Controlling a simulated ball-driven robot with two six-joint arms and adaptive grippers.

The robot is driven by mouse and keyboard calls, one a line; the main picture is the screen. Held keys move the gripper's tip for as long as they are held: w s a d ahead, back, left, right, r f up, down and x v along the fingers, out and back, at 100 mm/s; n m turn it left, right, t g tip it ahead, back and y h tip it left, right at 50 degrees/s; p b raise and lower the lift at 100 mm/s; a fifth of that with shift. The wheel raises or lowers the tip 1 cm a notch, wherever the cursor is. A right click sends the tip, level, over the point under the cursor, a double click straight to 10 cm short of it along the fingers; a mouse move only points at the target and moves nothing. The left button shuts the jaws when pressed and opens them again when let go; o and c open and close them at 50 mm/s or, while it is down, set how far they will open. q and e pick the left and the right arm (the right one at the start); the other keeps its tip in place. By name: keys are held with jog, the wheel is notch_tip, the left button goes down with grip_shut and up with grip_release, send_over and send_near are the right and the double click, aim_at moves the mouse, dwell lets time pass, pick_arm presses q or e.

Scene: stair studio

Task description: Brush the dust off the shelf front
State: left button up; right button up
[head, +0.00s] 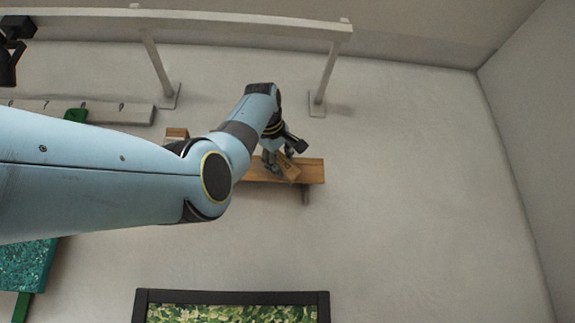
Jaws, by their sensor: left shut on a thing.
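A wooden shelf (312,171) juts out as a short brown board near the middle of the head view. My left arm hides its left part. My left gripper (281,158) is at the shelf, shut on a small tan wooden piece that looks like the brush (289,168). The brush is tilted and overlaps the shelf's front. I cannot tell whether it touches the shelf. Its bristles cannot be made out, and no dust can be made out at this size.
A white rail (230,21) on posts runs along the top. A pale hook strip (135,112) with a green item (76,115) is at left. A small wooden block (177,133) shows beside my arm. A dark-framed picture (236,297) is below. The right side is clear.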

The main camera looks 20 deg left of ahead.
pick_arm(q)
jog(key=shift+s+a+f+b, duration=0.1)
jog(key=shift+s+a+b, duration=0.25)
jog(key=shift+a, duration=0.35)
jog(key=shift+s+a+r+b, duration=0.1)
jog(key=shift+s+a+b, duration=0.15)
jog(key=shift+s+a, duration=0.4)
jog(key=shift+s+a+f+b, duration=0.1)
jog(key=shift+s+a+b, duration=0.2)
jog(key=shift+a, duration=0.5)
jog(key=shift+s+a, duration=0.45)
jog(key=shift+a, duration=0.35)
jog(key=shift+s+a+b, duration=0.3)
jog(key=shift+a+b, duration=0.1)
jog(key=shift+a, duration=0.1)
jog(key=shift+s+a, duration=0.3)
jog(key=shift+a, duration=0.2)
jog(key=shift+s+a, duration=0.3)
jog(key=shift+a, duration=0.2)
